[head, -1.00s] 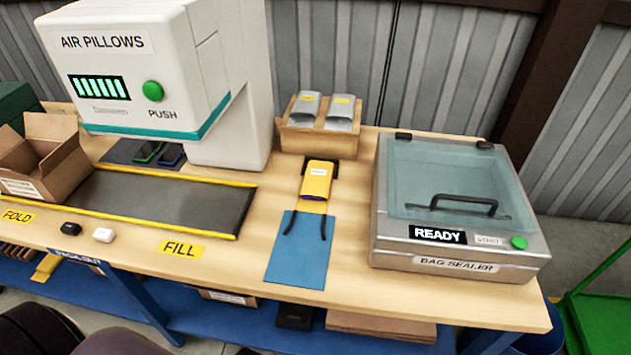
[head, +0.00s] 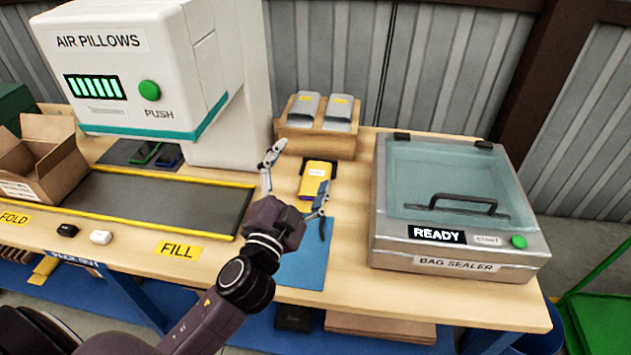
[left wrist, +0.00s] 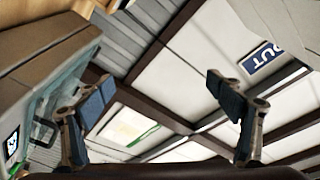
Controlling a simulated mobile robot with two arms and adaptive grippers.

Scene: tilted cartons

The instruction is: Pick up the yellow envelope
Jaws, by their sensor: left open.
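In the left wrist view my open fingers (left wrist: 160,95) frame only the ceiling and wall, and the envelope is not seen. My right gripper is not in view.
The bag sealer (head: 455,215) stands to the right, and the air pillow machine (head: 150,70) to the left. A cardboard bin (head: 318,143) with grey pouches is behind the envelope. A conveyor (head: 160,205) and an open carton (head: 45,160) lie left. The table's front right is clear.

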